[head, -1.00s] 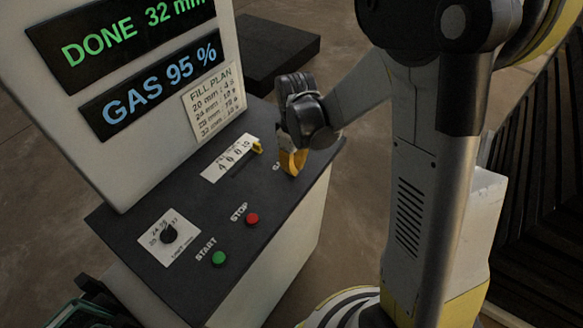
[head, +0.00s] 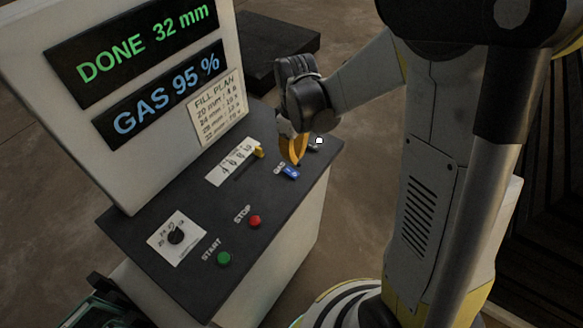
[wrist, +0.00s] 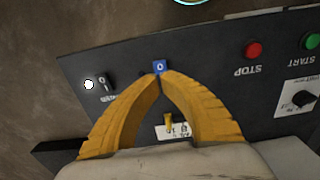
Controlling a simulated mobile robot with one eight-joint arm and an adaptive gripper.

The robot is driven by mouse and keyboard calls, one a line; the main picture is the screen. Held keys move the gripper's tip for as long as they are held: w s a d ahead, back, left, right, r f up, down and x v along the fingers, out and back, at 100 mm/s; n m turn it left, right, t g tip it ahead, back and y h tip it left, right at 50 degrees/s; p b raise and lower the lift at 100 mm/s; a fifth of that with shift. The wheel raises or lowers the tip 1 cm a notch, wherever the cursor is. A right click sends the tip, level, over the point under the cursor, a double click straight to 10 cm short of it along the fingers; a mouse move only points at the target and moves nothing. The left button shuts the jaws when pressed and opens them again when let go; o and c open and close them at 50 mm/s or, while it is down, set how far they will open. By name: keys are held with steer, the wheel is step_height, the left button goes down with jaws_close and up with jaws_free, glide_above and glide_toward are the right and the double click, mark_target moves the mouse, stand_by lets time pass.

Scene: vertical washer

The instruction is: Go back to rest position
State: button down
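My gripper (head: 297,160) hangs above the far right part of the dark control panel (head: 190,200). Its yellow fingers are closed, and in the wrist view their tips (wrist: 161,76) meet with nothing visible between them. Just beyond the tips is a blue switch marked 0 (wrist: 160,66); it also shows below the fingers in the head view (head: 291,172), beside the GAS label. I cannot tell from these views how far the tips are above the panel.
The panel carries a green START button (head: 224,258), a red STOP button (head: 255,221), a black knob (head: 176,236), a yellow slider handle (head: 259,152) and a lit white lamp (head: 319,141). The display (head: 135,50) reads DONE 32 mm. A dark block (head: 275,45) lies behind.

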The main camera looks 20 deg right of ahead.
stand_by(0.4)
steer(key=shift+s+r+b, duration=0.25)
steer(key=shift+r+b, duration=0.15)
steer(key=shift+b, duration=0.1)
steer(key=s+r+m+t+b, duration=0.4)
steer(key=s+m+t+b, duration=0.3)
steer(key=s, duration=0.5)
steer(key=shift+s+r+b, duration=0.15)
steer(key=shift+r+b, duration=0.2)
steer(key=shift+b, duration=0.65)
